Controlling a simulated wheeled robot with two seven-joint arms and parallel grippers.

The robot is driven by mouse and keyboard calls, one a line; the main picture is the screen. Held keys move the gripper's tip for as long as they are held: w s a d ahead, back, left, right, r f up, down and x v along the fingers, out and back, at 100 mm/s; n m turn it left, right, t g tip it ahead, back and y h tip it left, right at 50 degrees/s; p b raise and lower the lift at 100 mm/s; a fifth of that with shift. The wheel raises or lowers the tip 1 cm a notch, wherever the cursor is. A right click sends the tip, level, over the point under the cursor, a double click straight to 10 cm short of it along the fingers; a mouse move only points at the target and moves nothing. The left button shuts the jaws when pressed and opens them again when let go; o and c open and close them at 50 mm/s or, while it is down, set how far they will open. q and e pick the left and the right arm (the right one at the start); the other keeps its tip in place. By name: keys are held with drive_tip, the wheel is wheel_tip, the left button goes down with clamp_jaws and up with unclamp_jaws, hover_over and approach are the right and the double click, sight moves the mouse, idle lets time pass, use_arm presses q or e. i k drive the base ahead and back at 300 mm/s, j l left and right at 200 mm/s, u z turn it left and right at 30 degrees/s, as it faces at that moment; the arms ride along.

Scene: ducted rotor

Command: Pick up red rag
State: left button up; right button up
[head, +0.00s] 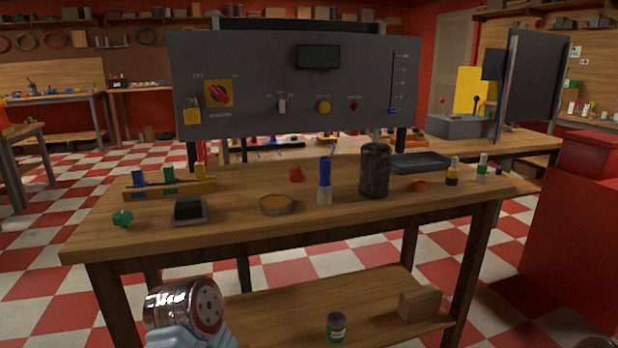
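A small red, peaked thing (297,174) sits on the wooden workbench (350,212), toward its back edge and left of a blue-and-white bottle (324,180). It may be the red rag, but it is too small to be sure it is cloth. Nothing touches it. Part of my arm, a round metal link with a pale blue section, shows at the bottom left in front of the bench. No fingers of my left or right gripper can be seen.
A dark cylinder (374,170) stands right of the bottle. A shallow orange-filled dish (276,204), a black block (188,208) and a green knob (122,218) lie along the front left. A grey control panel (290,80) rises behind. The bench's front middle is clear.

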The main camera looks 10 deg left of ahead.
sight(296, 175)
drive_tip(key=k+j+z, duration=0.2)
drive_tip(key=j, duration=0.25)
drive_tip(key=k+j+z, duration=0.2)
drive_tip(key=j, duration=0.2)
drive_tip(key=k+j+z, duration=0.2)
drive_tip(key=j, duration=0.2)
